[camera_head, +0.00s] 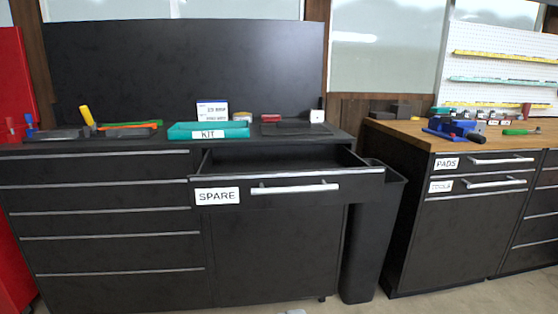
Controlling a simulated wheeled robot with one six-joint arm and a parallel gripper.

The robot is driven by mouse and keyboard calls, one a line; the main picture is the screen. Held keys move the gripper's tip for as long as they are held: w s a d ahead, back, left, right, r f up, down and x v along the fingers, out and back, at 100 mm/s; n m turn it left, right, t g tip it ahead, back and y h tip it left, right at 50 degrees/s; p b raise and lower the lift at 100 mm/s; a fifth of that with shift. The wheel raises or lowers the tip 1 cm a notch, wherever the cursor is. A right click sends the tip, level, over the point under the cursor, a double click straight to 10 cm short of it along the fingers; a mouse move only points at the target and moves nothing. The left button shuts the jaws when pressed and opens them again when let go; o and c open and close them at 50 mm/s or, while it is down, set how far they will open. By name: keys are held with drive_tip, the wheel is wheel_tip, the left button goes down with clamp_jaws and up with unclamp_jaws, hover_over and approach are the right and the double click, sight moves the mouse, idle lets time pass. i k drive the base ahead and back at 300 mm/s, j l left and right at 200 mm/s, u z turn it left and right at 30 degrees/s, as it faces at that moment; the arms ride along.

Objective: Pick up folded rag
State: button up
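I cannot make out a folded rag in this view. The drawer labelled SPARE (285,189) in the black cabinet is pulled open. Its front panel and inner side walls show, but the bottom of the drawer is mostly hidden behind the front. A small pale thing (296,311) lies on the floor at the bottom edge, cut off and too small to identify.
A teal KIT tray (208,130) and tools stand on the black cabinet top. A dark bin (372,240) stands right of the open drawer. A wood-topped bench (425,137) with closed PADS and TOOLS drawers and a blue vise (456,129) is further right. Floor shows in front.

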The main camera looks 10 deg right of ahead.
sight(265, 117)
drive_tip(key=i+j, duration=0.25)
drive_tip(key=i, duration=0.25)
drive_tip(key=i+j+z, duration=0.1)
drive_tip(key=i+j, duration=0.2)
drive_tip(key=i, duration=0.2)
drive_tip(key=i+j, duration=0.3)
drive_tip(key=i, duration=0.2)
drive_tip(key=i+j+z, duration=0.1)
drive_tip(key=i+j, duration=0.2)
drive_tip(key=i, duration=0.2)
